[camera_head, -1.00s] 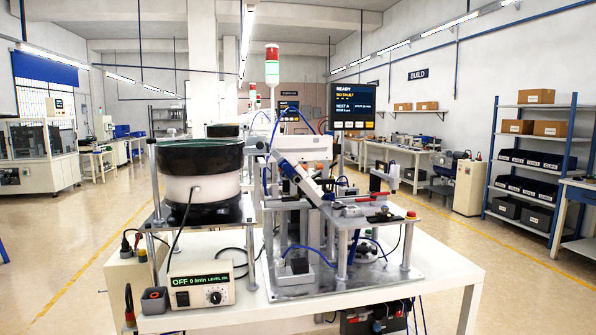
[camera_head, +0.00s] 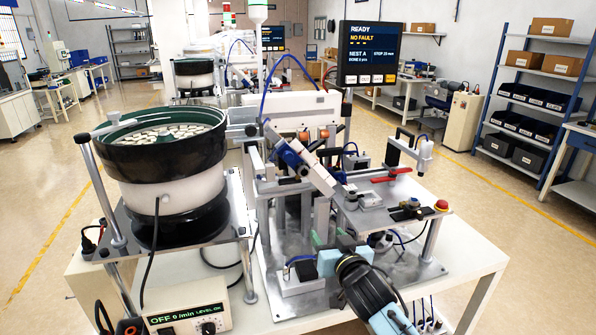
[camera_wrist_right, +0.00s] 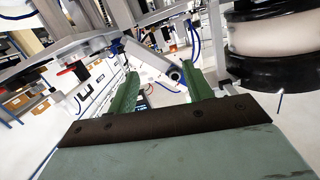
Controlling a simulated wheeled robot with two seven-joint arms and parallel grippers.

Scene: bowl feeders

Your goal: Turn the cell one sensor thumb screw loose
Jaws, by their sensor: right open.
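My right gripper (camera_head: 331,240) is in front of the feeder cell, low over its metal base plate. In the right wrist view its two green fingers (camera_wrist_right: 160,92) stand apart, with nothing held between them. A dark round knob (camera_wrist_right: 175,74), which may be the sensor thumb screw, shows beyond the fingers near the right one, apart from them as far as I can tell. In the head view I cannot make out the screw for sure; a blue part (camera_head: 291,157) sits on the sloping track (camera_head: 312,172). My left gripper is not in view.
A black bowl feeder (camera_head: 160,150) with pale parts stands left of the cell. A controller box (camera_head: 185,310) reads OFF. The screen (camera_head: 371,53) reads READY, NO FAULT. A raised plate with a red lever (camera_head: 391,175) and red button (camera_head: 441,206) lies right of the track.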

